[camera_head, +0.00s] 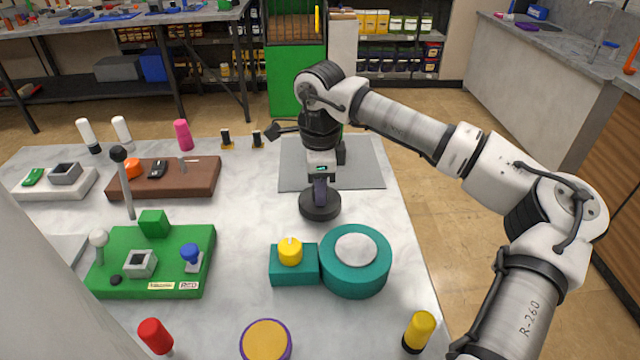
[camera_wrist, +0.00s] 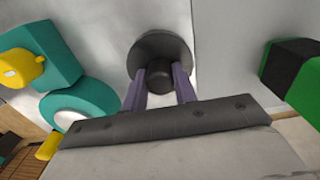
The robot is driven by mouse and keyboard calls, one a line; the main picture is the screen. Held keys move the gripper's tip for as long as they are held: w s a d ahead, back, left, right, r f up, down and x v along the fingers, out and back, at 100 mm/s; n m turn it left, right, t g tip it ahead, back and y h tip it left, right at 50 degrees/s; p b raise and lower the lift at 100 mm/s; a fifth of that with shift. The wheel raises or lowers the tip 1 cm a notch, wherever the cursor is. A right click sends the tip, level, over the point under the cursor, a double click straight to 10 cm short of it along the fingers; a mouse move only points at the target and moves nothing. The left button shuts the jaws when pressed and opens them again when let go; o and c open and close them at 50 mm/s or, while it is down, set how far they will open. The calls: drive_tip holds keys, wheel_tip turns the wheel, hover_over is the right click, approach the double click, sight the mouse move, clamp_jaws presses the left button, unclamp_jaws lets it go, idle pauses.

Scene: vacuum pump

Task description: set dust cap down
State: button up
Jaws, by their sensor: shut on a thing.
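The dust cap is a black round disc (camera_head: 320,206) with a small knob on top, near the front edge of the grey mat. My gripper (camera_head: 320,188) points down and its fingers are shut on the knob. In the wrist view the dust cap (camera_wrist: 160,48) shows flat side up, with the knob between the two purple-grey fingers (camera_wrist: 160,85). The cap looks low over the table; I cannot tell whether it touches the surface.
The teal pump (camera_head: 340,285), with a round light top and a yellow knob (camera_head: 290,251), stands just in front. A grey mat (camera_head: 365,177) lies behind. A green panel (camera_head: 185,270) with levers is at left. A yellow-topped purple disc (camera_head: 266,341) is at the front.

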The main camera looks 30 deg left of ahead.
drive_tip(key=shift+f, duration=0.1)
drive_tip(key=shift+f, duration=0.15)
drive_tip(key=o, duration=1)
drive_tip(key=shift+c, duration=0.2)
wheel_tip(320, 180, up, 12)
drive_tip(key=b, duration=0.1)
drive_tip(key=shift+r, duration=0.2)
